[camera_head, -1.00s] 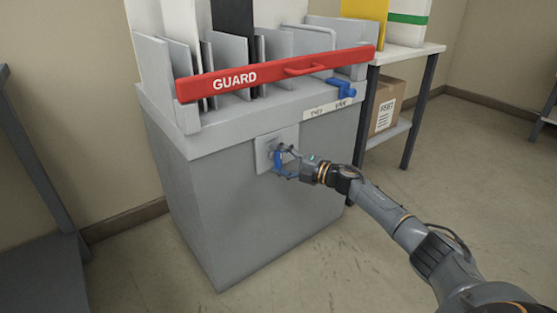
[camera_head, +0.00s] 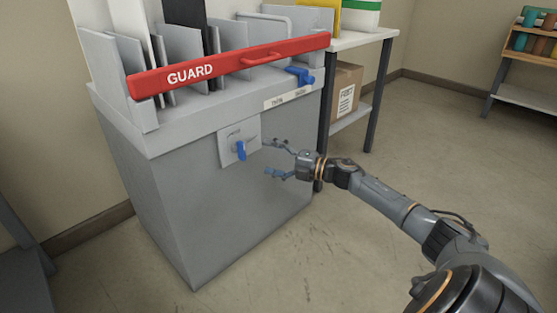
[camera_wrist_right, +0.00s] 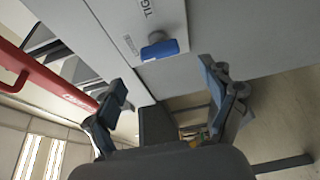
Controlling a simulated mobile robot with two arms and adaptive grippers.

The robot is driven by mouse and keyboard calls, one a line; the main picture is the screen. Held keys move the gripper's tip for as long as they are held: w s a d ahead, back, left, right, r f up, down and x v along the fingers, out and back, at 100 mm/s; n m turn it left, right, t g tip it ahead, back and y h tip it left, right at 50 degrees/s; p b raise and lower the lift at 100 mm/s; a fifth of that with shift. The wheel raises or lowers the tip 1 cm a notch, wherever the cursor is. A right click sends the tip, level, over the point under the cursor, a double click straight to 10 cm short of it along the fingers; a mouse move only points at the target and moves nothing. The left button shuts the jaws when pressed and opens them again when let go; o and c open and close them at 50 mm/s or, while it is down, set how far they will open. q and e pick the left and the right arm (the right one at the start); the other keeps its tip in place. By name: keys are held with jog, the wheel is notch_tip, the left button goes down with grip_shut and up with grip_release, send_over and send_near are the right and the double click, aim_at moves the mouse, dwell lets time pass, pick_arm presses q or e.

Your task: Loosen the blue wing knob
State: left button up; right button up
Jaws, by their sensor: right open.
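The blue wing knob (camera_head: 241,150) sits on a light square plate (camera_head: 225,155) on the front of the grey machine, its wing pointing roughly downward. It also shows in the right wrist view (camera_wrist_right: 159,49), beside lettering that begins "TIG". My right gripper (camera_head: 268,158) is open and empty, to the right of the knob and apart from it. In the right wrist view its spread fingers (camera_wrist_right: 164,78) show below the knob with nothing between them. My left gripper is not in view.
A red GUARD bar (camera_head: 230,66) crosses the machine's top in front of upright panels. A blue handle (camera_head: 299,76) sits at the top right. A shelf table (camera_head: 385,37) with a cardboard box (camera_head: 346,92) stands behind.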

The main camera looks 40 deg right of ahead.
jog(key=shift+v, duration=1.35)
